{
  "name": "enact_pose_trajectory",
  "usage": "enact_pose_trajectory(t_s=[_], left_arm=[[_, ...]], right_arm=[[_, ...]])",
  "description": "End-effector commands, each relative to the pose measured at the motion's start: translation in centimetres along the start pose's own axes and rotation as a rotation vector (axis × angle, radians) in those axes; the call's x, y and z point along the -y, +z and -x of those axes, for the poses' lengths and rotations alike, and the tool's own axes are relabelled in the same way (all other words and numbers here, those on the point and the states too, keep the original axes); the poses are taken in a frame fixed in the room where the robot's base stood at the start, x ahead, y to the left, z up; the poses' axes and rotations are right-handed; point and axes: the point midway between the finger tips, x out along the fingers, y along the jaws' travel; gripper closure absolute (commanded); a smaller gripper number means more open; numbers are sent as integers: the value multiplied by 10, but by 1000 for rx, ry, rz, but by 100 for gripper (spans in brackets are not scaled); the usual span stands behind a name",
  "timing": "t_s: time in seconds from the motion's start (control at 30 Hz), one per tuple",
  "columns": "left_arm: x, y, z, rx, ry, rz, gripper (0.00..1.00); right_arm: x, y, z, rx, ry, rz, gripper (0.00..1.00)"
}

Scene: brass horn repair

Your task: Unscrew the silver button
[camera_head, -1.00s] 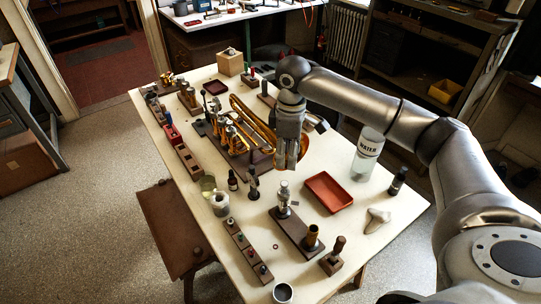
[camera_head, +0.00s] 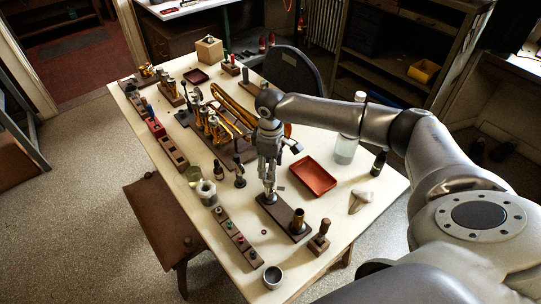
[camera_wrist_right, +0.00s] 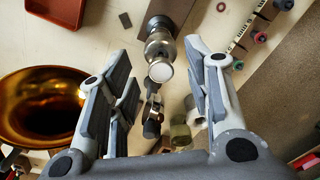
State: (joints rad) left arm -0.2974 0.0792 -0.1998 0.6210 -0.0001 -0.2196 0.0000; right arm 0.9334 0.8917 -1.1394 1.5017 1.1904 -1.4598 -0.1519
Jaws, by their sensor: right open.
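The silver valve piece with a pale round button on top stands upright on a dark wooden block (camera_head: 284,214). In the right wrist view the button (camera_wrist_right: 160,72) faces me and sits between the spread fingers. My right gripper (camera_head: 269,184) points down directly over the silver piece and hides most of it in the head view. The right gripper's fingers (camera_wrist_right: 157,62) are open on both sides of it, and I see no contact. A brass cylinder (camera_head: 298,221) stands on the same block. My left gripper is in no view.
The brass horn (camera_head: 240,110) lies behind; its bell (camera_wrist_right: 40,108) is close beside the left finger in the wrist view. A red tray (camera_head: 313,176) is right of the gripper. A small bottle (camera_head: 239,172) and a wooden strip (camera_head: 238,240) are to the left.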

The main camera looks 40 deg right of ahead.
Motion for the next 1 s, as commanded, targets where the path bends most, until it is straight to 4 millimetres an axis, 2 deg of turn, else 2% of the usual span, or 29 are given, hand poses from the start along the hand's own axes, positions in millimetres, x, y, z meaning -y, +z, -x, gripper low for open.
enact_pose_trajectory(t_s=[0.33, 0.67, 0.73, 0.77, 0.9, 1.0], left_arm=[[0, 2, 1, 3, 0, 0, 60], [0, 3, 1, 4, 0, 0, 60], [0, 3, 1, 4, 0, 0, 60], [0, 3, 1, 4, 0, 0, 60], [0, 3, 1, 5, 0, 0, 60], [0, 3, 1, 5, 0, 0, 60]], right_arm=[[0, 0, -4, 1, 0, 1, 56], [0, 0, -3, 0, 0, 1, 98], [0, 0, -3, 0, 0, 1, 100], [0, 0, -3, 0, 0, 1, 84], [0, 0, -3, 0, 0, 1, 100], [0, 0, -3, 0, 0, 1, 100]])
